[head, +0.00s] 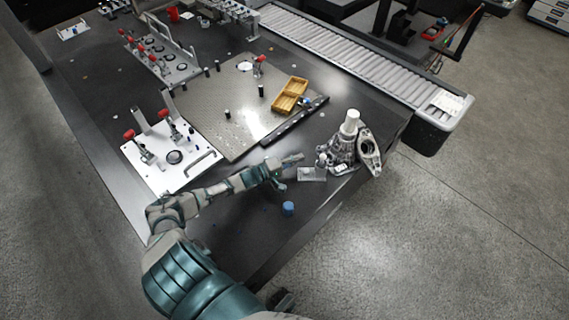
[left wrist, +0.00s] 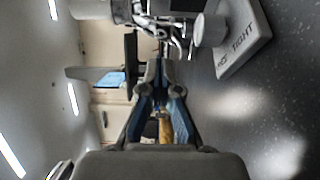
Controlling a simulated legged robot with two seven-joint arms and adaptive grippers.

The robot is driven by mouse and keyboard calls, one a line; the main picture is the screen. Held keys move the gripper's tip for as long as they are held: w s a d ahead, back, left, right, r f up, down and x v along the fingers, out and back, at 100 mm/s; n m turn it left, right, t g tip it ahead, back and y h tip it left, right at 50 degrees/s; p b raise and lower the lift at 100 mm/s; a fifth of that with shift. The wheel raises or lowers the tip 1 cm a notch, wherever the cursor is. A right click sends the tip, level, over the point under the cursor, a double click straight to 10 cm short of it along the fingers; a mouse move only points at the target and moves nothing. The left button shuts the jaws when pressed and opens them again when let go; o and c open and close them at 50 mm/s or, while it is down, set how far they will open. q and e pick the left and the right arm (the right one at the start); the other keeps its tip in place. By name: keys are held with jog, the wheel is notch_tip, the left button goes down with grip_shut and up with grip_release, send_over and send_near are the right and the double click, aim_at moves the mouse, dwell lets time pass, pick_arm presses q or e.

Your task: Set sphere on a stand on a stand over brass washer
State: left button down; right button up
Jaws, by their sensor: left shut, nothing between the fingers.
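My left gripper (head: 296,159) reaches over the dark table from the left, shut and empty, just left of a small light plate (head: 309,175). In the left wrist view, its fingers (left wrist: 160,80) come together at the tips. A small upright piece (head: 322,159) stands by the plate's right end; it may be the sphere on its stand, but it is too small to tell. The left wrist view shows a grey slab (left wrist: 250,48) with lettering ending in "TIGHT" and a pale cylinder (left wrist: 208,30) on it. I cannot make out a brass washer. My right gripper is not in view.
A metal casting with a white top (head: 349,124) stands right of the plate. A blue round piece (head: 288,208) lies near the front edge. A yellow tray (head: 290,95), a white fixture plate (head: 190,165) and a roller conveyor (head: 345,62) lie farther back.

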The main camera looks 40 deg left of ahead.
aim_at(309, 173)
pick_arm(q)
jog(key=shift+x, duration=1.1)
jog(key=d, duration=0.2)
jog(key=shift+s+d, duration=0.25)
jog(key=shift+s+p, duration=0.1)
jog(key=shift+p, duration=0.2)
jog(key=shift+a+f, duration=0.15)
jog(key=shift+f, duration=0.1)
jog(key=shift+d+r, duration=0.2)
jog(key=shift+d, duration=0.45)
jog(key=shift+s+d+r+p, duration=0.1)
jog(key=shift+d+p, duration=0.2)
jog(key=shift+d, duration=0.1)
jog(key=shift+s+d+r+p, duration=0.1)
jog(key=shift+d+p, duration=0.15)
jog(key=shift+d, duration=0.3)
jog(key=shift+f, duration=0.15)
jog(key=shift+a+f, duration=0.2)
jog(key=shift+a, duration=0.25)
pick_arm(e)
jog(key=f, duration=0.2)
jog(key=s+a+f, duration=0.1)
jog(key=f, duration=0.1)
pick_arm(q)
jog(key=shift+d+r, duration=0.1)
jog(key=shift+d, duration=0.05)
